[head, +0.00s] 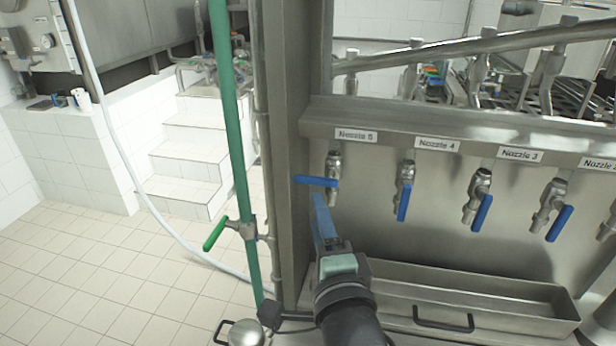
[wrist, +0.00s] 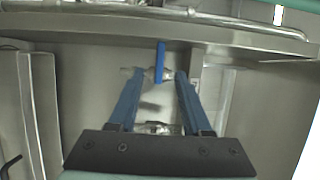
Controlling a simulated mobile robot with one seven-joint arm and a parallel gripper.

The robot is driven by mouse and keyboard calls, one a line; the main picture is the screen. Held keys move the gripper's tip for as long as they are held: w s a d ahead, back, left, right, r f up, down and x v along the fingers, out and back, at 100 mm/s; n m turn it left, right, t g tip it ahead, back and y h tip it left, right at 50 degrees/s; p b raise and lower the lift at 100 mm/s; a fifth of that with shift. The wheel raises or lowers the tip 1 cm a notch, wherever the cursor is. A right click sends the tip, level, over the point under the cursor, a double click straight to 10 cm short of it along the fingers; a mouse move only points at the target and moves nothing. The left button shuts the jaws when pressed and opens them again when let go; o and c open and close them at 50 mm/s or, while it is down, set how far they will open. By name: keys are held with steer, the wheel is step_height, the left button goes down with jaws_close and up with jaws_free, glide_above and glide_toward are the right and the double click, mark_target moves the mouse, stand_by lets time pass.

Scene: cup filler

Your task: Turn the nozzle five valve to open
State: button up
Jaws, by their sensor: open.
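The nozzle five valve has a blue lever (head: 316,181) that points left, roughly horizontal, below the "Nozzle 5" label (head: 356,135). Its metal body (head: 333,164) hangs from the steel panel. My gripper (head: 319,200) is just below the lever in the head view, with its blue fingers pointing up at it. In the wrist view the lever (wrist: 160,60) stands upright in the gap between the tips of my open gripper (wrist: 157,76). I see no finger closed on it, and cannot tell whether either touches it.
The nozzle 4 lever (head: 403,202) and nozzle 3 lever (head: 482,212) hang downward to the right. A steel trough (head: 470,302) lies below. A steel post (head: 290,130) and a green pipe (head: 231,120) with a green-handled valve (head: 215,233) stand left. Tiled floor is open beyond.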

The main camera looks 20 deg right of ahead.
mark_target(308, 182)
steer(key=p+x, duration=0.2)
steer(key=x, duration=0.6)
steer(key=shift+w, duration=0.25)
jaws_close()
